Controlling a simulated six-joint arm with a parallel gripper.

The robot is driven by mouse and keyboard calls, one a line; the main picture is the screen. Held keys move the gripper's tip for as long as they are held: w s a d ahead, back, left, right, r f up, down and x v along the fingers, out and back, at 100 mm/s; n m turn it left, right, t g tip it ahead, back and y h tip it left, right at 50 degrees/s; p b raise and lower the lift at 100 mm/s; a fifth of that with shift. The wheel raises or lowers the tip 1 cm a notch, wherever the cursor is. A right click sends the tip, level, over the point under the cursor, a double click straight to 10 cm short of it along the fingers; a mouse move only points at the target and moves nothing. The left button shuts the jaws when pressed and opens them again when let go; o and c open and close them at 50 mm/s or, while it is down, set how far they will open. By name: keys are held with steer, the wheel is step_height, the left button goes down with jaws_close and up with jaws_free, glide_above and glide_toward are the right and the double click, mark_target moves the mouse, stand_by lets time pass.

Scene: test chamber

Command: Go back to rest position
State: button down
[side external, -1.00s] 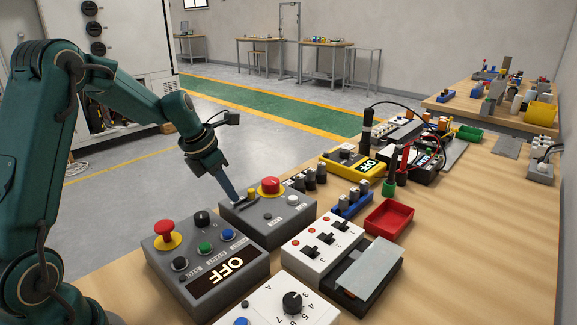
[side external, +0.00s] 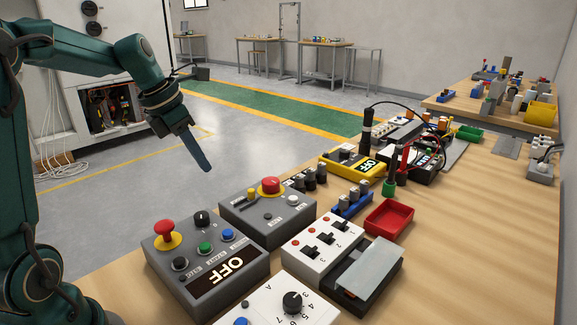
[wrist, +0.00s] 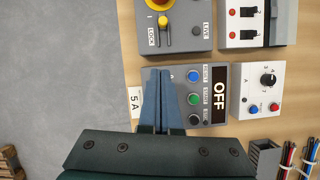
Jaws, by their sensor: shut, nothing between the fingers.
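My gripper (side external: 207,168) is shut and empty. In the side external view it hangs in the air left of the grey box with a red button and yellow lever (side external: 268,212), apart from everything. In the wrist view my gripper (wrist: 164,72) points over the grey control box marked OFF (wrist: 207,73), hiding part of its left side. That box (side external: 207,256) also stands at the front left in the side external view, with a red mushroom button and several coloured buttons.
A white switch box (side external: 318,249), a white dial box (side external: 284,305) and a red tray (side external: 389,217) stand on the wooden table (side external: 470,230). A yellow device (side external: 352,165) and cables lie farther back. The air above the floor left of the table is free.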

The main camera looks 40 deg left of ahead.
steer(key=shift+d, duration=0.1)
steer(key=s+d+r+m+t, duration=0.1)
steer(key=s+d+r+m, duration=0.1)
steer(key=d+m, duration=0.35)
steer(key=s+d+r+m, duration=0.2)
steer(key=s+d+m, duration=0.1)
steer(key=d+m, duration=0.25)
steer(key=s+d+f+m, duration=0.2)
steer(key=s+m, duration=0.2)
steer(key=m, duration=0.7)
steer(key=s+d+f+m, duration=0.2)
steer(key=s+m, duration=0.3)
steer(key=m, duration=0.7)
steer(key=shift+s+f+y, duration=0.15)
steer(key=shift+f+y, duration=0.15)
steer(key=shift+f, duration=0.2)
